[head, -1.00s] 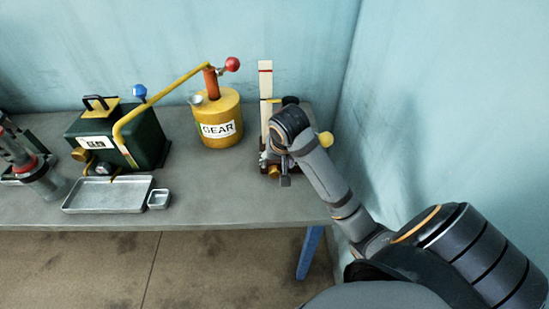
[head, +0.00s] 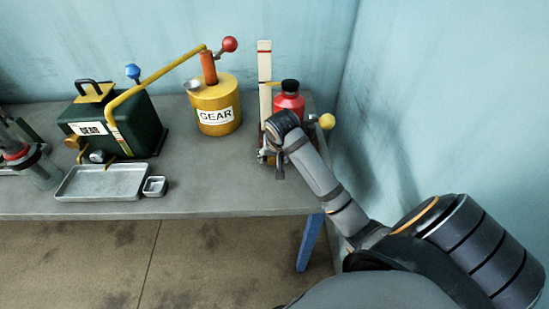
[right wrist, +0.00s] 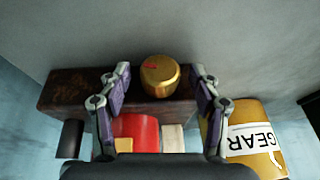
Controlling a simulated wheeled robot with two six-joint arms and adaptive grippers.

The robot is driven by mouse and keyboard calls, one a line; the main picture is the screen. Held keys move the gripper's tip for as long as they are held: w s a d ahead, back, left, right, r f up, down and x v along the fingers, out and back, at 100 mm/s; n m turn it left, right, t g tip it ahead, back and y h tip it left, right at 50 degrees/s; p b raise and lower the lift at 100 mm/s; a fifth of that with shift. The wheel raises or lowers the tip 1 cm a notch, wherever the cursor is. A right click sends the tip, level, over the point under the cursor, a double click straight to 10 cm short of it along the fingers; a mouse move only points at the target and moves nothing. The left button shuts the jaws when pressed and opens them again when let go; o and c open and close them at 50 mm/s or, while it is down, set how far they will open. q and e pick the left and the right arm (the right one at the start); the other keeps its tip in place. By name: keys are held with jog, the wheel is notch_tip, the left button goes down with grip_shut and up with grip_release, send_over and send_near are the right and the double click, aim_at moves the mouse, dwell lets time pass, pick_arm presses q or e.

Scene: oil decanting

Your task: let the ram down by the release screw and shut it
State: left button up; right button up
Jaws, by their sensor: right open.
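The red jack (head: 289,101) with a black top stands at the right end of the bench, partly behind my wrist. In the right wrist view its red body (right wrist: 138,128) shows beside a brown base block (right wrist: 72,88). The release screw is a brass knob (right wrist: 160,76) with a red mark on its top. My right gripper (right wrist: 160,88) is open, one finger on each side of the knob, with gaps visible. In the head view my right gripper (head: 270,158) is at the jack's front and the screw is hidden. My left gripper is out of view.
A pale upright scale (head: 265,70) with a red line stands beside the jack. A yellow ball (head: 327,121) sticks out right of my wrist. The yellow GEAR can (head: 214,104), green box (head: 138,119) and metal tray (head: 102,184) stand left.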

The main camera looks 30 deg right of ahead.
jog(key=shift+c, duration=1.6)
jog(key=c, duration=0.8)
jog(key=h+p, duration=0.1)
jog(key=p, duration=0.1)
jog(key=g+h+p, duration=0.1)
jog(key=p, duration=0.2)
jog(key=g+h+p, duration=0.1)
jog(key=p, duration=0.2)
jog(key=shift+w+a+r+n+h, duration=0.1)
jog(key=shift+a+r+n+h, duration=0.2)
jog(key=shift+a+n, duration=0.1)
jog(key=shift+w+f+g+h+p, duration=0.1)
jog(key=shift+f+g+h+p, duration=0.2)
jog(key=shift+g+h, duration=0.15)
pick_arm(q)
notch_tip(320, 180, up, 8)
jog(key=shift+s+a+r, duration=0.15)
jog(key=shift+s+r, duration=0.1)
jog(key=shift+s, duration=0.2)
pick_arm(e)
jog(key=o, duration=1.1)
